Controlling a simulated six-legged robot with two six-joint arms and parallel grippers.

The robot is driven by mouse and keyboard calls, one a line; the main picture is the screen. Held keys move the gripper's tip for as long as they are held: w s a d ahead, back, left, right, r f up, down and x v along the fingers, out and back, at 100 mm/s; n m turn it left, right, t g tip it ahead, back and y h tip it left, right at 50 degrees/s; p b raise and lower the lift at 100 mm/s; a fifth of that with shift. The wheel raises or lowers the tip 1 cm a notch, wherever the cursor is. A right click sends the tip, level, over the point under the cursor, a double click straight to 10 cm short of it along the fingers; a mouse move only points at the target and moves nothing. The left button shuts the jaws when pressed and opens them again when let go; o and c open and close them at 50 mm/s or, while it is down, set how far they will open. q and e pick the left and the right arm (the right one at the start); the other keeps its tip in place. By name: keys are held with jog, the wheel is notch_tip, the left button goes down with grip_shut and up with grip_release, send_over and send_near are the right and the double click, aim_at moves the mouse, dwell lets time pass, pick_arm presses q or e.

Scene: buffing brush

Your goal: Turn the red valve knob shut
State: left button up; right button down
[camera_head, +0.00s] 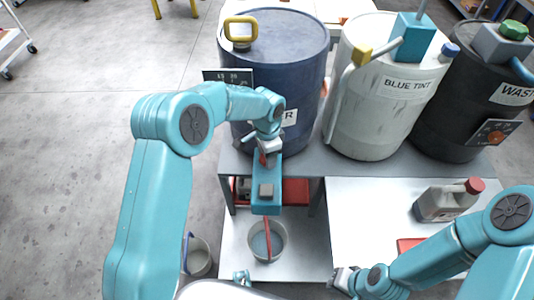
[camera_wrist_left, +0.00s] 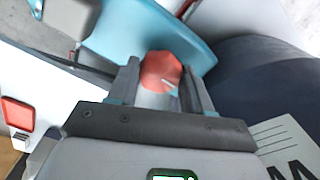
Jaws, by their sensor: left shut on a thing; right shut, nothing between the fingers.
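The red valve knob (camera_wrist_left: 160,72) sits between the two fingers of my left gripper (camera_wrist_left: 163,80) in the left wrist view, with a pale mark on its face. In the head view my left gripper (camera_head: 266,147) is at the front of the dark blue drum (camera_head: 290,65), closed on the knob, which is mostly hidden there. A teal body (camera_head: 267,178) with a grey block lies just below the knob. A grey bucket (camera_head: 283,243) stands below it, with a thin red strip reaching down into it. My right gripper (camera_head: 343,279) is shut and empty at the lower middle.
A white drum (camera_head: 375,115) labelled BLUE TINT and a black drum (camera_head: 455,110) stand right of the blue drum on a grey bench. A grey jug (camera_head: 440,205) with a red cap stands on the lower right surface. Another bucket (camera_head: 197,257) is on the floor at left.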

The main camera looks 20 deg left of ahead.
pick_arm(q)
jog(key=shift+w+r, duration=0.1)
jog(key=o, duration=1)
jog(key=shift+o, duration=0.2)
notch_tip(320, 180, up, 16)
jog(key=p, duration=0.2)
jog(key=shift+r, duration=0.15)
